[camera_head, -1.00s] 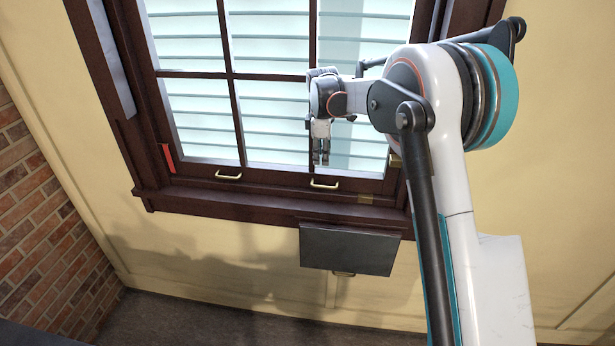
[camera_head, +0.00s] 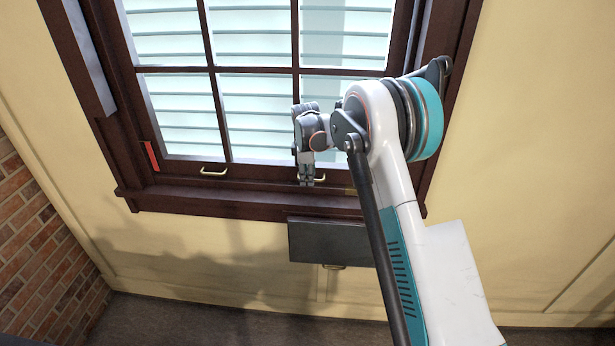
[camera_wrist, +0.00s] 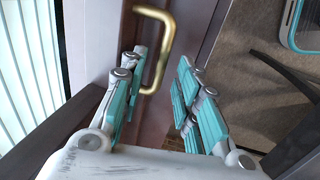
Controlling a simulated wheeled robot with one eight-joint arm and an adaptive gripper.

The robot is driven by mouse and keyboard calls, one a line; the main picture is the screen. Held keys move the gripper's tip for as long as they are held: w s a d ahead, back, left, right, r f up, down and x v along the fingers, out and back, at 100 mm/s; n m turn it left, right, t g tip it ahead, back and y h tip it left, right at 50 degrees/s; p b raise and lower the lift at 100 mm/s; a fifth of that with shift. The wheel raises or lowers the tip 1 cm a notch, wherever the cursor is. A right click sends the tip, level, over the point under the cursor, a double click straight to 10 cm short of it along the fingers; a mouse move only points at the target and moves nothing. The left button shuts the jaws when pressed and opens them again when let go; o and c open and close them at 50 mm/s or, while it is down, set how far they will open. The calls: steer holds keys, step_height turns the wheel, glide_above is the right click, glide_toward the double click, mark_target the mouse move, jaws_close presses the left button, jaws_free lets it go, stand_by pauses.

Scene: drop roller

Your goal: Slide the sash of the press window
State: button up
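The dark wooden sash window (camera_head: 226,130) fills the upper part of the head view, with pale slats behind its panes. Two brass handles sit on the sash's bottom rail: a left one (camera_head: 213,172) and a right one (camera_head: 319,178), the latter partly covered by my gripper (camera_head: 307,180). In the wrist view, a brass handle (camera_wrist: 168,45) stands ahead of my gripper (camera_wrist: 160,75). My two fingers are apart, with the lower part of the handle near the left finger. Whether they touch is unclear.
A red strip (camera_head: 151,156) marks the left of the frame. The sill (camera_head: 230,202) juts out below the sash. A dark panel (camera_head: 330,242) with a small handle is on the wall below. A brick wall (camera_head: 35,240) stands at left.

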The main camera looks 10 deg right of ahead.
steer(key=shift+f, duration=0.25)
jaws_close()
steer(key=shift+r, duration=0.1)
